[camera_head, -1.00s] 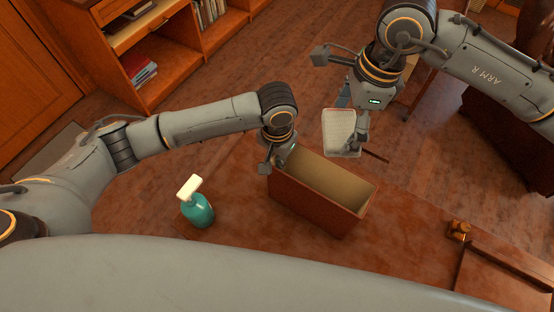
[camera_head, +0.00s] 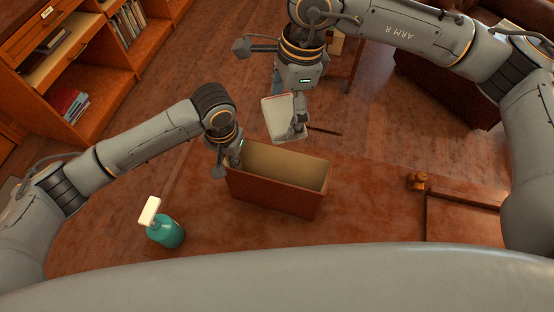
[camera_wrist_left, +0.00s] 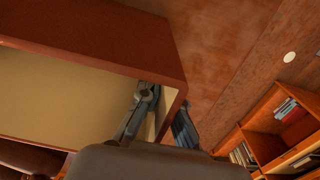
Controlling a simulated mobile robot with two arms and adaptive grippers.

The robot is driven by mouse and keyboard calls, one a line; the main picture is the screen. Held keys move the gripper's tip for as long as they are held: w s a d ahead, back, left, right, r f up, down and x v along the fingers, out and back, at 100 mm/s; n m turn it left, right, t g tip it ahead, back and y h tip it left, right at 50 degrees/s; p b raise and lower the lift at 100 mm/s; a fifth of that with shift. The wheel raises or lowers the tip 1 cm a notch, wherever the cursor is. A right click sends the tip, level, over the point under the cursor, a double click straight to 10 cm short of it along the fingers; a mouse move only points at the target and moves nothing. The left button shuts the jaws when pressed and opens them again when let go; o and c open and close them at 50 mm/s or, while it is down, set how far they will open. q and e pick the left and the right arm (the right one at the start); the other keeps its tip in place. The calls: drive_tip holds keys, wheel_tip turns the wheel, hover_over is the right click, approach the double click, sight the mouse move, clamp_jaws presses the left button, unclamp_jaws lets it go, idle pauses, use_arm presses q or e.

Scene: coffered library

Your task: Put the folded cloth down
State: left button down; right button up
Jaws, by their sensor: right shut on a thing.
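The folded cloth (camera_head: 280,114) is a pale, flat rectangle in the head view. My right gripper (camera_head: 297,131) is shut on it and holds it up beyond the far side of the open box. My left gripper (camera_head: 227,166) is at the left end of the reddish-brown box (camera_head: 272,193). In the left wrist view its fingers (camera_wrist_left: 165,118) straddle the box's end wall (camera_wrist_left: 172,103), one inside and one outside, with a gap beside the wall. The box (camera_wrist_left: 90,40) has a beige inside, and the part in view looks empty.
A teal spray bottle (camera_head: 165,232) with a cream top stands on the reddish table (camera_head: 365,215), left of the box. A small brown object (camera_head: 417,180) and a raised panel (camera_head: 465,217) are at the right. Shelves with books (camera_head: 72,105) stand at the back left.

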idle(0.5)
drive_tip(key=w+d+f+m+t, duration=0.15)
drive_tip(key=d+f+m, duration=0.25)
drive_tip(key=d+f, duration=0.8)
drive_tip(key=s+d+f, duration=0.2)
drive_tip(key=d+f, duration=0.2)
drive_tip(key=s+d+f+m, duration=0.1)
drive_tip(key=s+d+f, duration=0.1)
drive_tip(key=d+f, duration=0.2)
drive_tip(key=s+d+f+m, duration=0.1)
drive_tip(key=s+d+f, duration=0.2)
drive_tip(key=d+f, duration=0.1)
drive_tip(key=shift+s+d+f+g, duration=0.1)
drive_tip(key=shift+d+f+g, duration=0.2)
drive_tip(key=shift+d, duration=0.4)
drive_tip(key=shift+f, duration=2.1)
drive_tip(key=o, duration=0.6)
drive_tip(key=shift+f, duration=0.1)
drive_tip(key=shift+o, duration=0.4)
